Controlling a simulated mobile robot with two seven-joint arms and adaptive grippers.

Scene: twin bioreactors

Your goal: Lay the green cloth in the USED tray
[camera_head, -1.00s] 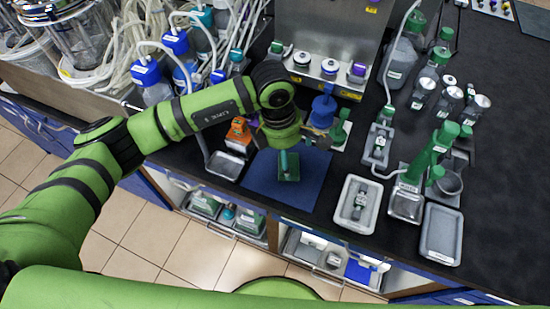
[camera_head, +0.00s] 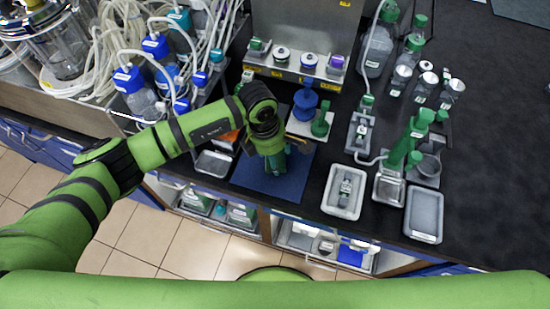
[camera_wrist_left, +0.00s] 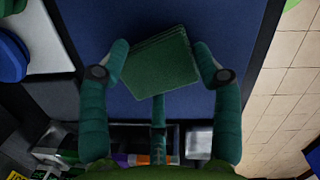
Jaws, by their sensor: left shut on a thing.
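The green cloth (camera_wrist_left: 160,62) is a small folded square pad on the blue mat in the left wrist view. My left gripper (camera_head: 276,163) is low over the mat, and its two fingers (camera_wrist_left: 161,58) close on opposite sides of the cloth. In the head view the gripper mostly hides the cloth. An empty grey tray (camera_head: 424,216) lies at the right near the bench front. A paler tray (camera_head: 332,205) with an object in it lies to its left. The tray labels are too small to read, so I cannot tell which is USED. My right gripper is out of view.
The blue mat (camera_head: 247,180) lies near the bench edge. A small metal tray (camera_head: 215,163) is left of it. A blue item (camera_head: 304,105) and a green item (camera_head: 322,122) stand just behind. A tall green-topped stand (camera_head: 409,138) rises behind the trays. The far right bench is clear.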

